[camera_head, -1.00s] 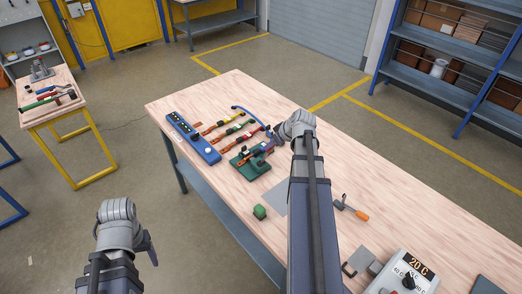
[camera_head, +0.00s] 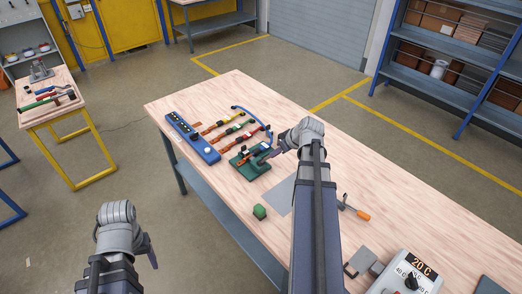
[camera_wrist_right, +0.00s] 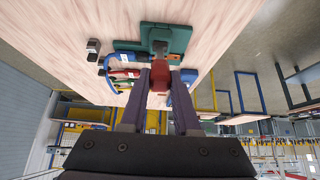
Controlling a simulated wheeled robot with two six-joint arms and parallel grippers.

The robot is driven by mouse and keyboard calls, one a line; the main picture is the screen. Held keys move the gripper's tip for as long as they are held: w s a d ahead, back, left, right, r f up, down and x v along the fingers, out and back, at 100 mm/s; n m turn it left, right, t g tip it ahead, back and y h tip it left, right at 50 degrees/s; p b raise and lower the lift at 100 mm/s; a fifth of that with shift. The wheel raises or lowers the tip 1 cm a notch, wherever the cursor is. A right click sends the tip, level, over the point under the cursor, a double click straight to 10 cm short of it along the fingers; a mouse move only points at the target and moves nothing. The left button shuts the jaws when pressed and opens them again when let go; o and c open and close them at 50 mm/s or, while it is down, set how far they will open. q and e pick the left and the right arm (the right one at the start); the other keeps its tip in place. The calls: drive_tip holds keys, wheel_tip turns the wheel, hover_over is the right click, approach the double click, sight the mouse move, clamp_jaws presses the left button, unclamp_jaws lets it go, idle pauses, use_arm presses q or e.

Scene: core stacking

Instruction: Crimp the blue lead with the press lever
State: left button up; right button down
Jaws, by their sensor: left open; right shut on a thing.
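The press has a dark green base (camera_head: 248,162) on the bench, with a grey-green lever arm (camera_head: 263,157) on it. In the right wrist view the base (camera_wrist_right: 180,40) lies past the fingertips. My right gripper (camera_head: 275,153) is shut on the lever's red handle (camera_wrist_right: 159,82). The blue lead (camera_head: 248,113) curves over the bench behind the press; its blue curve also shows in the wrist view (camera_wrist_right: 109,63). Whether its end lies in the press jaws is hard to tell. My left gripper (camera_head: 150,250) is open and empty, off the bench at the lower left.
Several coloured leads (camera_head: 222,133) lie beside the press, next to a blue box with a white button (camera_head: 192,138).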

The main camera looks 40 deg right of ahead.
drive_tip(key=shift+s+f+b, duration=0.3)
drive_tip(key=shift+s+f, duration=0.15)
drive_tip(key=shift+s, duration=0.2)
drive_tip(key=shift+s+f, duration=0.1)
drive_tip(key=shift+s+d+f+b, duration=0.15)
drive_tip(key=shift+s+f+b, duration=1.35)
drive_tip(key=shift+f+b, duration=0.2)
drive_tip(key=shift+s+f+b, duration=0.1)
drive_tip(key=shift+f+b, duration=0.15)
drive_tip(key=shift+b, duration=0.1)
drive_tip(key=c, duration=0.6)
unclamp_jaws()
drive_tip(key=shift+r, duration=0.15)
drive_tip(key=shift+o, duration=0.2)
drive_tip(key=shift+r, duration=0.1)
